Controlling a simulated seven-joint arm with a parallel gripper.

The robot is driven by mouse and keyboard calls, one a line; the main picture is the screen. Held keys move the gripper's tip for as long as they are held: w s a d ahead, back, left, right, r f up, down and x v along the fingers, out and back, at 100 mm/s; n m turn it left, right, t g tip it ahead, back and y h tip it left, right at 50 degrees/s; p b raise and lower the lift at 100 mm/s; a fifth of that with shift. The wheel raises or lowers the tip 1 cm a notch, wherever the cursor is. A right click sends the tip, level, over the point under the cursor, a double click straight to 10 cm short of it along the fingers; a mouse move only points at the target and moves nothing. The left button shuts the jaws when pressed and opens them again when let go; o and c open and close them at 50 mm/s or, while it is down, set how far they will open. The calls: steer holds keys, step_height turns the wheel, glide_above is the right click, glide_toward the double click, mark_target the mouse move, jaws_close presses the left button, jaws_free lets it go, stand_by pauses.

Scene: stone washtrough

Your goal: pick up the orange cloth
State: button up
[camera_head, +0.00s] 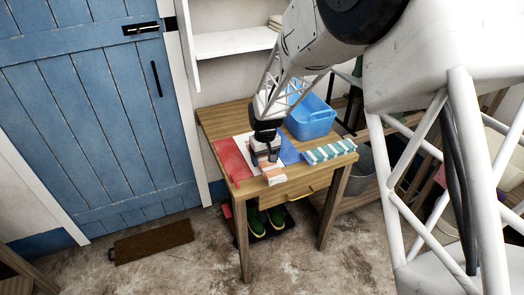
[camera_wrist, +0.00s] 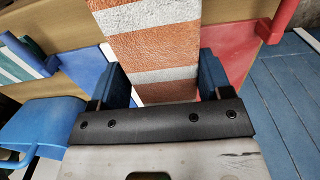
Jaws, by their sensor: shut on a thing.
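The orange cloth (camera_head: 273,174) has white stripes and lies at the front edge of the wooden table, below my gripper (camera_head: 267,152). In the wrist view the cloth (camera_wrist: 155,48) runs up from between the fingers to the top of the picture. My gripper (camera_wrist: 161,88) is shut on it, one dark blue finger at each side. The part of the cloth inside the jaws is hidden by the gripper body. I cannot tell whether the cloth is touching the tabletop.
A red flat area (camera_head: 231,160) lies left of the cloth and a blue one (camera_head: 287,150) right. A teal-and-white striped cloth (camera_head: 330,151) lies at the table's (camera_head: 215,122) right end. A blue basin (camera_head: 312,122) stands behind. Green boots (camera_head: 265,219) stand underneath.

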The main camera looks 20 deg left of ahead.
mark_target(267, 163)
steer(key=shift+s+d+r, duration=0.1)
steer(key=shift+s+d, duration=0.4)
steer(key=shift+s, duration=0.25)
steer(key=shift+s+d+r, duration=0.1)
steer(key=shift+s+d, duration=0.4)
steer(key=shift+s, duration=0.2)
steer(key=shift+w, duration=0.15)
steer(key=w+a+r+n, duration=0.1)
steer(key=w+a+r, duration=0.15)
steer(key=w, duration=1.05)
steer(key=w+a+r, duration=0.2)
steer(key=w+r, duration=0.2)
steer(key=w, duration=0.8)
steer(key=w+d, duration=0.2)
steer(key=w, duration=0.5)
steer(key=w+d+m, duration=0.1)
steer(key=w+d, duration=0.2)
steer(key=w, duration=0.4)
steer(key=shift+f, duration=0.35)
steer(key=shift+w+f, duration=0.1)
steer(key=shift+f, duration=0.05)
steer(key=shift+f, duration=3)
